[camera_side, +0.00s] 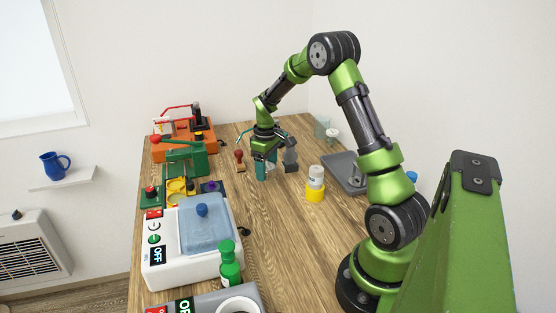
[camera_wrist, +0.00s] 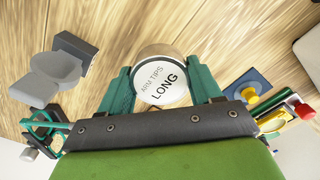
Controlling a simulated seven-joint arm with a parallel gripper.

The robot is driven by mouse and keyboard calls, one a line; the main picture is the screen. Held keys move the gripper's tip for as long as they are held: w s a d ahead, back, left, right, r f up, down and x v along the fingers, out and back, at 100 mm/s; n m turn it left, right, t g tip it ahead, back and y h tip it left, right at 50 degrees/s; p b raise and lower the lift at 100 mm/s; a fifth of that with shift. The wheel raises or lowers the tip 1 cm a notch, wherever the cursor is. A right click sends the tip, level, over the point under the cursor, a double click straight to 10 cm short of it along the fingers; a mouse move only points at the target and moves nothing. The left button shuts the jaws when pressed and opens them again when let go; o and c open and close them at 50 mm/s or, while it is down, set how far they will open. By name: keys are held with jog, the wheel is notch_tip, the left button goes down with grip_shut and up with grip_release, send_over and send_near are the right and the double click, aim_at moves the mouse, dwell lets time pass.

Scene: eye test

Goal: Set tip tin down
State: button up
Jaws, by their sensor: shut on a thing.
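The tip tin (camera_wrist: 166,84) sits between the two teal fingers of my gripper (camera_wrist: 164,92) in the wrist view. It is round, with a pale lid marked "ARM TIPS LONG" facing the camera. My gripper is shut on it from both sides. In the side view my gripper (camera_side: 265,168) points down over the middle far part of the wooden table (camera_side: 290,235). There the fingers mostly hide the tin. I cannot tell whether its bottom touches the table.
A grey upright object (camera_side: 290,157) stands close right of my gripper, and a red stamp-like object (camera_side: 240,160) close left. A yellow-and-white container (camera_side: 315,185) and a grey tray (camera_side: 347,172) lie further right. A white blue-lidded machine (camera_side: 185,255) and green bottle (camera_side: 230,265) stand nearer.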

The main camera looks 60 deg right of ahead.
aim_at(267, 176)
jog(key=shift+w+f, duration=0.1)
jog(key=shift+f, duration=1.65)
jog(key=shift+f, duration=0.15)
jog(key=o, duration=1.1)
jog(key=shift+c, duration=0.2)
notch_tip(267, 176, up, 12)
jog(key=shift+f, duration=0.1)
jog(key=s+a+r+m+t, duration=0.1)
jog(key=s+a+r+t, duration=0.15)
jog(key=a+r, duration=0.45)
jog(key=s+a+r+m+t, duration=0.1)
jog(key=s+a+r, duration=0.25)
jog(key=a, duration=0.55)
jog(key=s+a+r+m+t+y, duration=0.1)
jog(key=s+a+m+t+y, duration=0.1)
jog(key=s+a, duration=0.7)
jog(key=shift+s+a+r+t, duration=0.25)
jog(key=shift+a+r+t, duration=0.15)
jog(key=shift+a+t, duration=0.4)
